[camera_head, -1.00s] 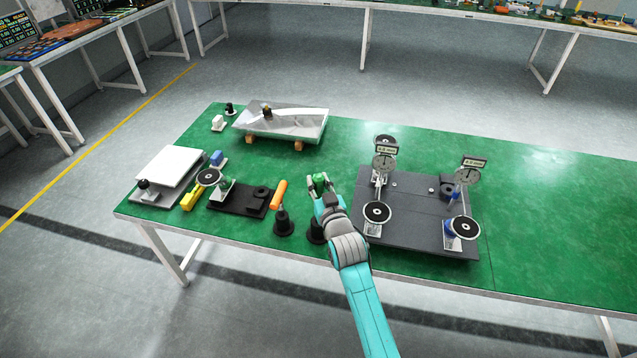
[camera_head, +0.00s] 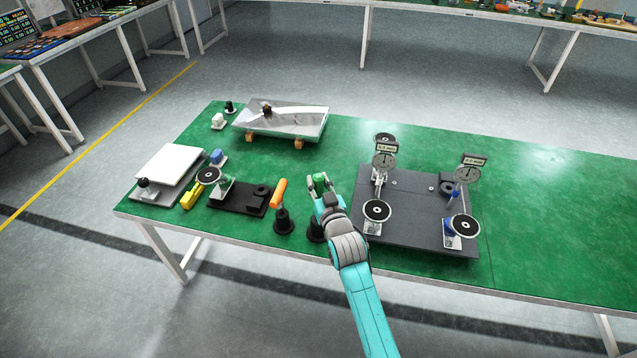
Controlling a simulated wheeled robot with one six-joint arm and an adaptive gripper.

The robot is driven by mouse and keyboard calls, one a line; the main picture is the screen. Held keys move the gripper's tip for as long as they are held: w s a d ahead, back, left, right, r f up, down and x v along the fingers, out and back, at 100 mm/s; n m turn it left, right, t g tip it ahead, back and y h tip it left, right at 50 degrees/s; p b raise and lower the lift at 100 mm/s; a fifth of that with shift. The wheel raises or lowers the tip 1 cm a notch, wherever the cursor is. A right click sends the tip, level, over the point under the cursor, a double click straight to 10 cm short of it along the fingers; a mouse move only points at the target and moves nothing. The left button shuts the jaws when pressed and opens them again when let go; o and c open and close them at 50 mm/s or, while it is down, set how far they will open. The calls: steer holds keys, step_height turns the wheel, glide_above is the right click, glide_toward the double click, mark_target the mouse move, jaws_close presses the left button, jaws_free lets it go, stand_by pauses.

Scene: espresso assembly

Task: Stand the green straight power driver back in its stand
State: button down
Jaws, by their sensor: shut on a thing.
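The green power driver (camera_head: 320,181) is held upright in my gripper (camera_head: 320,186), which is shut on it; only its green upper part shows between the fingers. A black round stand (camera_head: 315,232) is on the green table below and partly behind my gripper and arm. My arm hides the lower part of the driver, so I cannot tell whether its tip is in the stand. An orange driver (camera_head: 279,192) stands in a similar black stand (camera_head: 283,222) just to the left.
A dark plate with dial gauges (camera_head: 415,205) is close on the right. A black block fixture (camera_head: 238,198), yellow tool (camera_head: 191,196) and white-topped platform (camera_head: 168,164) are to the left. A silver tray (camera_head: 282,121) is at the back. The table's right side is clear.

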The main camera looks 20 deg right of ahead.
steer(key=shift+f, duration=3.7)
stand_by(2.2)
steer(key=c, duration=0.8)
jaws_free()
steer(key=shift+f, duration=0.1)
steer(key=shift+s, duration=3)
